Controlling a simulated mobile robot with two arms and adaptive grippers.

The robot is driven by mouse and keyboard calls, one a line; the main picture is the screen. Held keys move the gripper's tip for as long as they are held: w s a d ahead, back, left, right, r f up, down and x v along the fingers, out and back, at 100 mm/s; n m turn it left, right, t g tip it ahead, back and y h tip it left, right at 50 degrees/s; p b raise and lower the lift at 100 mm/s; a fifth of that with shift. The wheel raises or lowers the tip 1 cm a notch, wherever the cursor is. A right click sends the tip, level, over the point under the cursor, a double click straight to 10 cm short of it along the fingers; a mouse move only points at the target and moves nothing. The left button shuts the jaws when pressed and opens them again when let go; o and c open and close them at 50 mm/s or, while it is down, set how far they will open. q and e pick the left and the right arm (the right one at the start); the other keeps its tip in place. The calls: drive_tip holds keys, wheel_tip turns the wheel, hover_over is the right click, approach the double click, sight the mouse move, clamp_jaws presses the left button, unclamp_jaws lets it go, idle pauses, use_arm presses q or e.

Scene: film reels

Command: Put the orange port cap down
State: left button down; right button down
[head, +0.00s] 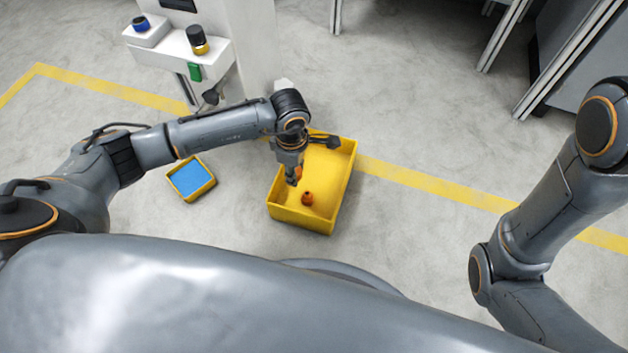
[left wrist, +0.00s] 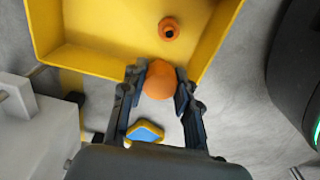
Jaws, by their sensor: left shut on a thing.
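My left gripper (head: 294,180) is shut on an orange port cap (left wrist: 159,83). In the head view the held cap (head: 298,173) is a small orange patch, mostly covered by the fingers. The gripper points down over the left part of a yellow bin (head: 303,217). In the left wrist view the held cap overlaps the near wall of the bin (left wrist: 90,61); I cannot tell its exact height. A second orange piece (head: 307,198) with a dark hole lies on the bin floor; it also shows in the left wrist view (left wrist: 169,29). My right gripper is out of sight.
A small yellow tray with a blue inside (head: 191,179) stands on the floor left of the bin. Behind is a white machine (head: 250,40) with a shelf holding a black and yellow knob (head: 197,40). Grey floor right of the bin is clear.

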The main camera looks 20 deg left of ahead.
use_arm(q)
drive_tip(key=w+d+f+b, duration=0.1)
drive_tip(key=f, duration=0.1)
drive_tip(key=w+d+f+b, duration=0.1)
drive_tip(key=w+f+b, duration=0.3)
drive_tip(key=shift+d, duration=0.4)
drive_tip(key=f+b, duration=0.3)
drive_tip(key=b, duration=0.1)
drive_tip(key=shift+w+d+f, duration=0.1)
drive_tip(key=shift+w+f, duration=0.15)
drive_tip(key=shift+f, duration=0.15)
drive_tip(key=shift+r, duration=0.1)
drive_tip(key=c, duration=1.3)
unclamp_jaws()
